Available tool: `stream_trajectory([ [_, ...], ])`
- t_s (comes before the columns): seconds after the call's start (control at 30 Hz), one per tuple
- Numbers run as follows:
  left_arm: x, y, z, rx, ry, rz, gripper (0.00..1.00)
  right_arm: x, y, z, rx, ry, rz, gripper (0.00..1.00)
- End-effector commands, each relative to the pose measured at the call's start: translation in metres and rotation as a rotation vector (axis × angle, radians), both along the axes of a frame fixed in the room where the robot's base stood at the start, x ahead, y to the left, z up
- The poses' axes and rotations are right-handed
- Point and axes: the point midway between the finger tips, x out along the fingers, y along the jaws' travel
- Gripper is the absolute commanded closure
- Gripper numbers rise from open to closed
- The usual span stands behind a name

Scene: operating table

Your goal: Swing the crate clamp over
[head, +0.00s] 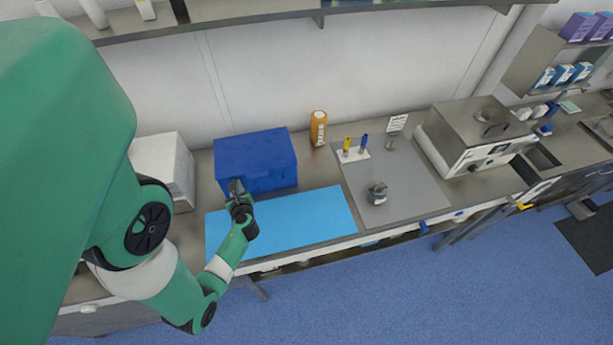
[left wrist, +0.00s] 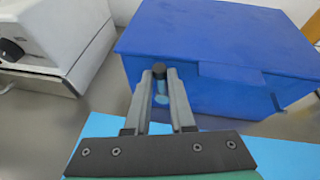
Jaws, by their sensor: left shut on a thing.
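The blue crate (head: 255,152) is a closed box on the bench against the back wall; its front face and lid show close up in the left wrist view (left wrist: 220,40). My left gripper (head: 236,187) is at the crate's front left. My right gripper is not in view.
A light blue mat (head: 290,222) lies in front of the crate. A white machine (head: 165,165) stands to its left and an orange bottle (head: 318,128) to its right. Farther right is a grey mat (head: 410,185) with a small metal object (head: 377,192).

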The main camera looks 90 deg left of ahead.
Motion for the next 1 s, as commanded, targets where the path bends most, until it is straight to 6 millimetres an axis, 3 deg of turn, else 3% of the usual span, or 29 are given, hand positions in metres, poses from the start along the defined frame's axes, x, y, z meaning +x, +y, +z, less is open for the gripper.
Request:
stream_trajectory([
  [0.53, -0.0067, -0.0001, -0.002, -0.008, 0.025, 0.015, 1.0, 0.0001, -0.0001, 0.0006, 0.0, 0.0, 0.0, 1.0],
  [0.57, -0.0067, -0.0001, -0.002, -0.008, 0.025, 0.015, 0.73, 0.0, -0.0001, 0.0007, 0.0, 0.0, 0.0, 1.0],
  [0.7, -0.0067, -0.0001, -0.0016, -0.007, 0.025, 0.015, 0.48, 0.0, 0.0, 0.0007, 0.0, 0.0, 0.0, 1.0],
  [1.0, -0.0067, -0.0005, 0.0, -0.006, 0.026, 0.015, 0.48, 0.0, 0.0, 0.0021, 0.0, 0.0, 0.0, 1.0],
])
